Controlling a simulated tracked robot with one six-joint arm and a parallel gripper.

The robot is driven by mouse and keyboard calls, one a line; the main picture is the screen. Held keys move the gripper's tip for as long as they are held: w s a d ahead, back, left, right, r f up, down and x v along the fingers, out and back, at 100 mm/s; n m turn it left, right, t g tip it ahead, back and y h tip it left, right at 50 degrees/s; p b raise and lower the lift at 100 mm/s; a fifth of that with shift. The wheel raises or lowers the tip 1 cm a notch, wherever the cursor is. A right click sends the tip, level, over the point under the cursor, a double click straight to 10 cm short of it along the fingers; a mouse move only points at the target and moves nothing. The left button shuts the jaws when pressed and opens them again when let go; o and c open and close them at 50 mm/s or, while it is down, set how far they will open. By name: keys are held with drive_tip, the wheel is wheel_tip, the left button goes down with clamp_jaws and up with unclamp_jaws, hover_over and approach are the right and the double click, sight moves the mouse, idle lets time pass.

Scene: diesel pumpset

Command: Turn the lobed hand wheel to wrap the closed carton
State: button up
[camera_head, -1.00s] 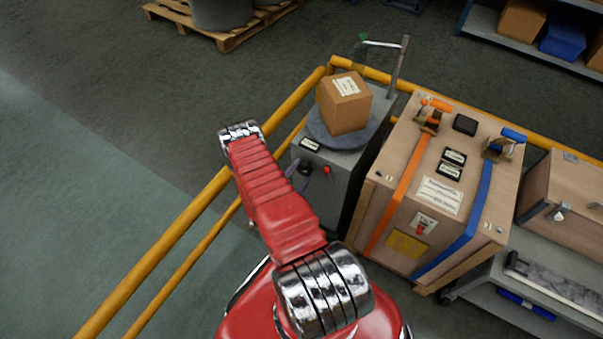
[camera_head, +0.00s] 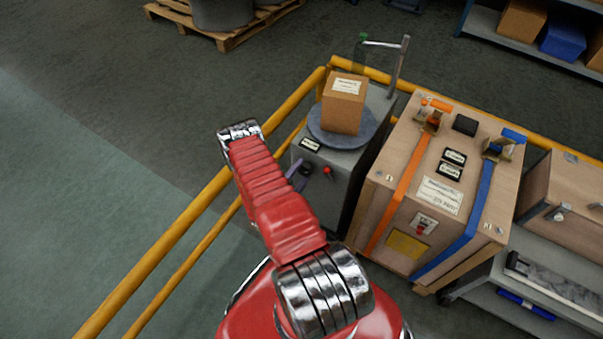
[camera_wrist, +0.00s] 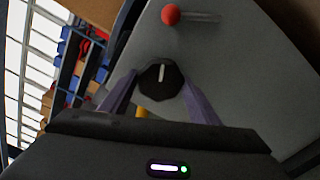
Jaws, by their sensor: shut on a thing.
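The lobed hand wheel (camera_wrist: 161,80) is a dark knob with a pale line across its face. It sits on the grey front panel of the wrapping machine (camera_head: 332,195). In the wrist view the two purple fingers of my gripper (camera_wrist: 160,84) close on it from both sides. In the head view my gripper (camera_head: 299,177) is at the machine's front, partly hidden by my red arm. The closed brown carton (camera_head: 342,108) stands upright on the round grey turntable (camera_head: 322,138). It has a white label on top. No film shows clearly on it.
A red knob (camera_wrist: 171,14) on a lever is beside the wheel. A post (camera_head: 399,66) with a crossbar and a green end stands behind the carton. A strapped wooden crate (camera_head: 407,222) is close on the right. A yellow rail (camera_head: 190,222) runs on the left.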

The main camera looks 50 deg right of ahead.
drive_tip(key=o, duration=1.1)
drive_tip(key=shift+s, duration=0.1)
drive_tip(key=shift+c, duration=0.2)
drive_tip(key=shift+a, duration=0.1)
drive_tip(key=s+a, duration=0.1)
drive_tip(key=a, duration=1.2)
drive_tip(key=shift+s+a, duration=0.15)
drive_tip(key=shift+a, duration=0.15)
drive_tip(key=shift+f, duration=0.1)
drive_tip(key=shift+c, duration=0.2)
